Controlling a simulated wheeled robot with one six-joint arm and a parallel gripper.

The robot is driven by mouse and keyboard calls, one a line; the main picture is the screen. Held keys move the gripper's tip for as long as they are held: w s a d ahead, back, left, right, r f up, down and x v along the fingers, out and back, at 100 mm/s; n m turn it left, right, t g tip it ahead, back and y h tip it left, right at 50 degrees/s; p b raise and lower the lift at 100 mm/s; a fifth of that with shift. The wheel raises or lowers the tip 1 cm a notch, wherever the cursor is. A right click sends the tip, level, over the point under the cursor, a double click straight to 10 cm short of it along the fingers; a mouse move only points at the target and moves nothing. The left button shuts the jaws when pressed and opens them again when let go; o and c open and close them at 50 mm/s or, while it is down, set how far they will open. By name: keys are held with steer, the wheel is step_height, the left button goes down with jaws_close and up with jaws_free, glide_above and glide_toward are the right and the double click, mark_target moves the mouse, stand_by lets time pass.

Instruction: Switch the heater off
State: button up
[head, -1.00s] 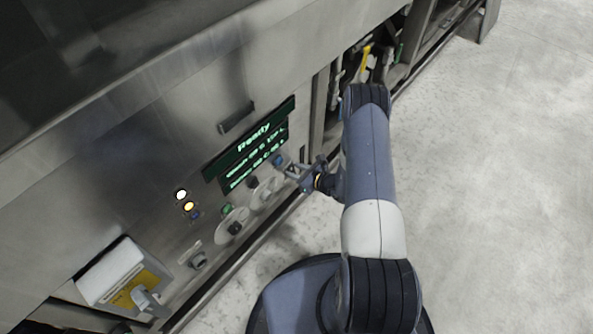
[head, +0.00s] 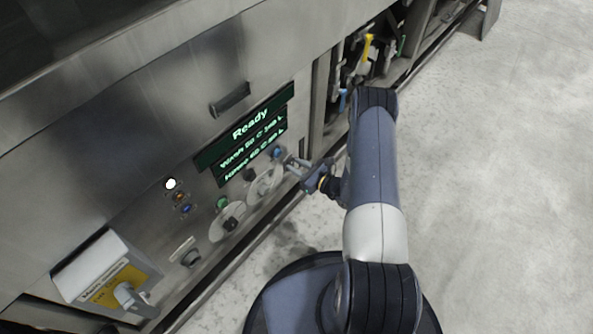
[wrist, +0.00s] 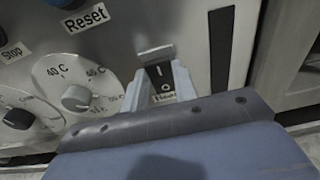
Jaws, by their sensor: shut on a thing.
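The heater switch (wrist: 155,53) is in the wrist view, a small lever on a dark plate with a partly hidden label reading something like "Heat". My gripper (wrist: 164,82) has its fingers on either side of the switch, shut on it. In the head view my gripper (head: 291,164) is at the right end of the control panel, and the switch is too small to make out there. An amber indicator lamp (head: 179,196) is dark, while the white lamp (head: 171,184) above it is lit.
A temperature dial (wrist: 76,98) marked 40 C and a Reset label (wrist: 87,18) lie left of my gripper. The display (head: 250,132) reads Ready. Open floor (head: 480,200) lies to the right.

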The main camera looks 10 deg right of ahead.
steer(key=f+t+y+b, duration=0.1)
steer(key=b, duration=0.2)
steer(key=shift+s+t+b, duration=0.1)
steer(key=shift+t+b, duration=0.2)
steer(key=shift+o, duration=0.2)
steer(key=shift+r, duration=0.15)
steer(key=shift+c, duration=0.2)
steer(key=o, duration=1)
steer(key=shift+d, duration=0.1)
steer(key=p+v, duration=0.2)
steer(key=v, duration=0.8)
steer(key=shift+s+d, duration=0.2)
steer(key=shift+s, duration=0.15)
steer(key=shift+w, duration=0.1)
